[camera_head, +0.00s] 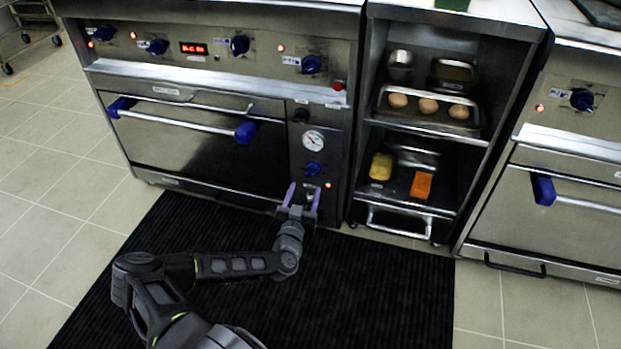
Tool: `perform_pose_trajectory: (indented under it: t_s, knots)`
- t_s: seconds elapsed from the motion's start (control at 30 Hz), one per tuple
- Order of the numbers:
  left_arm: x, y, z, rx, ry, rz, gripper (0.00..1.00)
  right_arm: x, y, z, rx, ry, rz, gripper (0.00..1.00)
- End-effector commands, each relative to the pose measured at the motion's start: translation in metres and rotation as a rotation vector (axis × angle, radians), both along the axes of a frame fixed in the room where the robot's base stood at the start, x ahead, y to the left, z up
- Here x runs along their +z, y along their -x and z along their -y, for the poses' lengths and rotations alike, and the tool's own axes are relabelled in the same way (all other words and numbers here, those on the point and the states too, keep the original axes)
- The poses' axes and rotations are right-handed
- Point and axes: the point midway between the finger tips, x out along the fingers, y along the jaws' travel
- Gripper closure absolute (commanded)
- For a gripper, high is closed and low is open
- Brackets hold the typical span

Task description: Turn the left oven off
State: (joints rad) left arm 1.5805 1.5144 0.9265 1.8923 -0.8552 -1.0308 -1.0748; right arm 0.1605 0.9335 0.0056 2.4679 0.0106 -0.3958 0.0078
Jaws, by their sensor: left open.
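The left oven (200,148) is steel, with a closed door and a long handle (185,122) with blue ends. On the panel at its right are a round dial gauge (314,141), a blue knob (313,169) below it and a lit red light (328,185). My left gripper (302,188) is open and empty. Its two purple-tipped fingers point up toward the blue knob, just below it in the picture; I cannot tell whether they touch anything. My right gripper is out of view.
A row of blue knobs with red lights and a red display (193,48) runs above the oven door. To the right, a shelf unit (440,130) holds trays, several eggs (428,105) and two sponge-like blocks. Another oven (550,205) stands far right. A black mat (350,290) covers the floor.

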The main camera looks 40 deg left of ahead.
Motion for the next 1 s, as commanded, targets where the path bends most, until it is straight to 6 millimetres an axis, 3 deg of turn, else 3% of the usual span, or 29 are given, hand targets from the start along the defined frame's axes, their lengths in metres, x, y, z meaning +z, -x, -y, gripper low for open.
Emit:
perform_pose_trajectory:
  t_s: [0.23, 0.63, 1.0]
  knots:
    - [-0.002, -0.014, -0.005, -0.002, 0.001, 0.001, 0.42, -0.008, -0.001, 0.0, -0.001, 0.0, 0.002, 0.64]
    - [-0.003, -0.066, -0.027, -0.003, 0.003, 0.0, 0.42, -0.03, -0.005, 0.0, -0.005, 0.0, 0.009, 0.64]
    - [-0.001, -0.072, -0.029, -0.003, 0.003, -0.001, 0.42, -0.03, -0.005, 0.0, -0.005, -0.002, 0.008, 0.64]
